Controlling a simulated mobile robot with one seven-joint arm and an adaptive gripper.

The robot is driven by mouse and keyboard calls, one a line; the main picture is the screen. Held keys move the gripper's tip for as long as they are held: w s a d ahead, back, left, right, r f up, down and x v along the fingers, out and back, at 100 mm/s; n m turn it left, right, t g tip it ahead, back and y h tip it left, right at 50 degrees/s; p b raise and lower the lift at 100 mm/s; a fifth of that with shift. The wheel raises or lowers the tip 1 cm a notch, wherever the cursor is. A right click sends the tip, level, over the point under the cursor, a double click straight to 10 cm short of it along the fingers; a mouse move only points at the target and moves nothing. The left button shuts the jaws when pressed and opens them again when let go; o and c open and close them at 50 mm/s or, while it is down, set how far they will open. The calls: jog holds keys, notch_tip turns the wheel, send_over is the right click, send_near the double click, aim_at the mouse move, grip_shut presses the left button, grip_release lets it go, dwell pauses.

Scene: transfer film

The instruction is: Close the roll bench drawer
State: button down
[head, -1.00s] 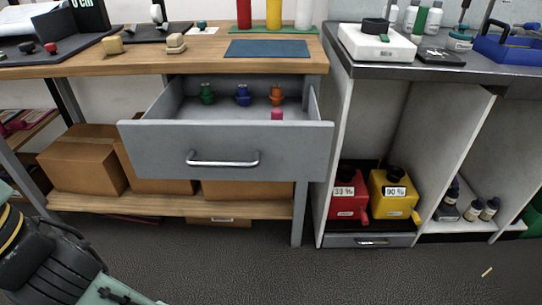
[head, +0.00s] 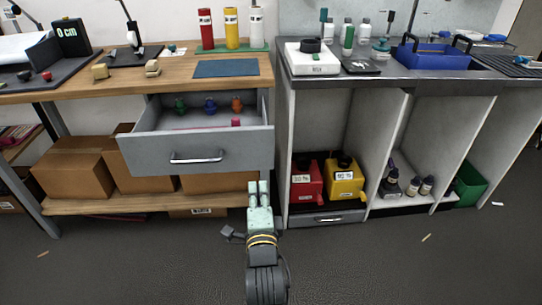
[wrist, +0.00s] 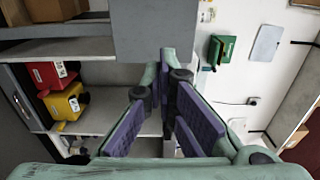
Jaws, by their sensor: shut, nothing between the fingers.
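The grey roll bench drawer (head: 196,151) hangs open under the wooden bench top, with a silver bar handle (head: 196,157) on its front. Inside it are a green, a blue and an orange small item, plus a pink one near the front. My gripper (head: 259,187) is shut and empty, pointing up in the head view. It appears just below the drawer front's right end; contact cannot be told. In the wrist view the gripper fingers (wrist: 165,82) point towards a plain grey panel, probably the drawer front (wrist: 155,32).
The wooden bench top (head: 150,70) carries several bottles and a blue mat (head: 226,68). Cardboard boxes (head: 75,167) fill the lower shelf. To the right stands a grey cabinet with a red container (head: 306,181) and a yellow container (head: 344,180).

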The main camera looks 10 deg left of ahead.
jog(key=b, duration=0.9)
send_near(255, 149)
jog(key=x, duration=0.7)
jog(key=shift+d, duration=0.1)
jog(key=shift+w, duration=0.1)
